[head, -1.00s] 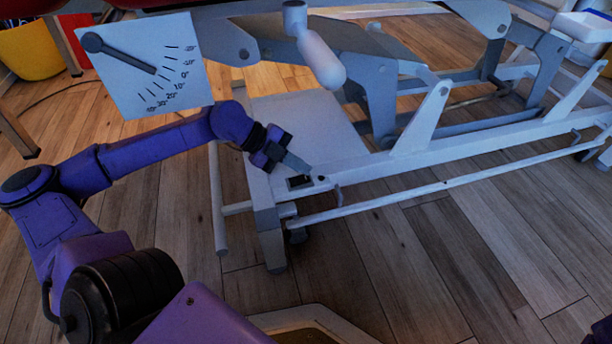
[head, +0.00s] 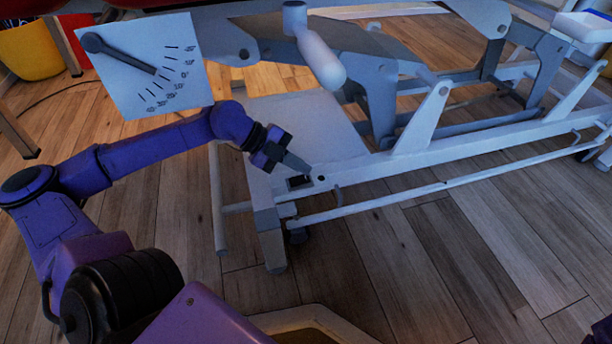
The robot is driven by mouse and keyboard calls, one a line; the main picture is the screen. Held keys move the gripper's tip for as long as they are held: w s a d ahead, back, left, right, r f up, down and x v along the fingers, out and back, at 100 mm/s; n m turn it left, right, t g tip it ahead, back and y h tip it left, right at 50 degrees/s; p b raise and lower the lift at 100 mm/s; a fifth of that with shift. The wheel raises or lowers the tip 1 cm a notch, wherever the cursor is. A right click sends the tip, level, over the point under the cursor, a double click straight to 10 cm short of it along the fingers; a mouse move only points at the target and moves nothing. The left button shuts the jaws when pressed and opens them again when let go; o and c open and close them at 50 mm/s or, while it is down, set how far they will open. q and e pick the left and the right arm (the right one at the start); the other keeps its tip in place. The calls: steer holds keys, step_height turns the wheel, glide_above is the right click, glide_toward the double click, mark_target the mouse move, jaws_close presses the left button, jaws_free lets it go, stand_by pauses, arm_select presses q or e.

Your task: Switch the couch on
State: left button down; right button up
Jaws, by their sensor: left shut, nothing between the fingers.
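The couch's pale grey base frame (head: 390,170) runs from the middle to the right of the head view. A small black switch (head: 298,182) is set in the near left corner of that frame, with a small dark round spot (head: 321,178) beside it. My left gripper (head: 305,170) is shut and empty. Its fingertips are right at the upper edge of the switch; I cannot tell whether they touch it. The fingers hide part of the area behind the switch. My right gripper is out of view.
A white angle dial (head: 140,95) with a dark pointer hangs at the upper left. A pale cylindrical handle (head: 320,60) hangs above the frame. A yellow bin (head: 30,50) stands at the far left. The wooden floor (head: 430,270) in front is clear.

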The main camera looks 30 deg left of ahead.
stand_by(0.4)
arm_select(q)
steer(key=shift+f, duration=0.4)
steer(key=shift+w+d+f, duration=0.1)
steer(key=shift+f, duration=0.25)
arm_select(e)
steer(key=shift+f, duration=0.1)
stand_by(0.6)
arm_select(q)
steer(key=shift+r+p, duration=0.85)
steer(key=shift+p, duration=0.25)
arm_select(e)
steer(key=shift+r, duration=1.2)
arm_select(q)
steer(key=shift+f, duration=0.1)
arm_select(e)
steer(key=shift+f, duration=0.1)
